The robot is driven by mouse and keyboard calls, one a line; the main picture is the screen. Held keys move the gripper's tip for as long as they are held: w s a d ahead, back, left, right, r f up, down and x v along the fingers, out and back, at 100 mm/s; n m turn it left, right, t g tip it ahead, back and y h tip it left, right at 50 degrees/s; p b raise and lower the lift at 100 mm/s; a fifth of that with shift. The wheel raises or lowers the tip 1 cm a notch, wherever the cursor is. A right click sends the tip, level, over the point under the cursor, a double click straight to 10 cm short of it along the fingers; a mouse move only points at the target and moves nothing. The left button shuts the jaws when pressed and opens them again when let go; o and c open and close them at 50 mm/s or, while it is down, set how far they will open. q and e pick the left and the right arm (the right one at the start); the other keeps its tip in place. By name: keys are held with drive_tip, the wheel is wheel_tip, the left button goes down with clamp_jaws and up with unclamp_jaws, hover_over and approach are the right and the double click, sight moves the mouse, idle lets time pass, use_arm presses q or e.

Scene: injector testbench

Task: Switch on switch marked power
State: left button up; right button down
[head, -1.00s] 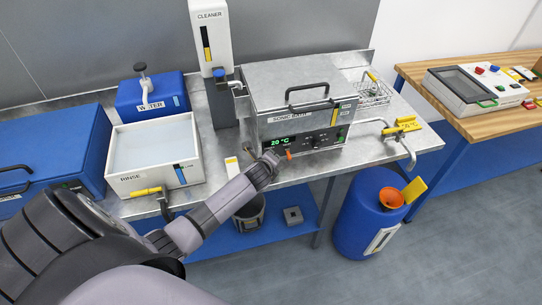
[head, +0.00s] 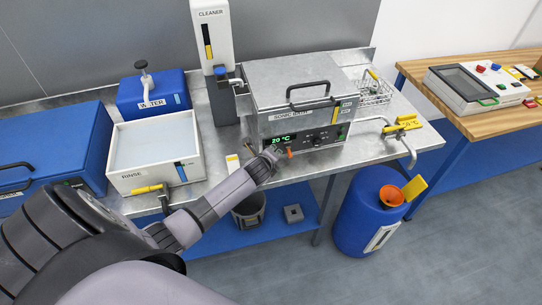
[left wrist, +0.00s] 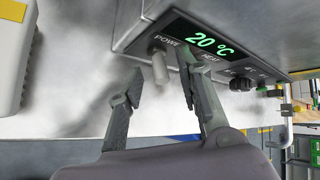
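The sonic bath (head: 290,95) is a metal box on the steel bench. Its front panel has a green display (head: 290,138) reading 20 °C, which also shows in the left wrist view (left wrist: 212,44). Below the display, beside lettering that reads "POWE", a pale grey switch lever (left wrist: 160,68) sticks out. My left gripper (head: 271,160) is at the panel's lower left. In the left wrist view my left gripper (left wrist: 158,80) is open, with one finger on each side of the lever; contact is not clear. My right gripper is not in view.
An orange control (head: 289,154) sits just right of my gripper, and a black knob (left wrist: 242,84) is further right. The rinse basin (head: 155,155) stands left on the bench. A yellow-handled tap (head: 402,124) is at the right. A blue drum (head: 365,215) stands on the floor.

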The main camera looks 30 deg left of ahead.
use_arm(q)
drive_tip(key=shift+d, duration=0.1)
drive_tip(key=v, duration=1.2)
idle(0.4)
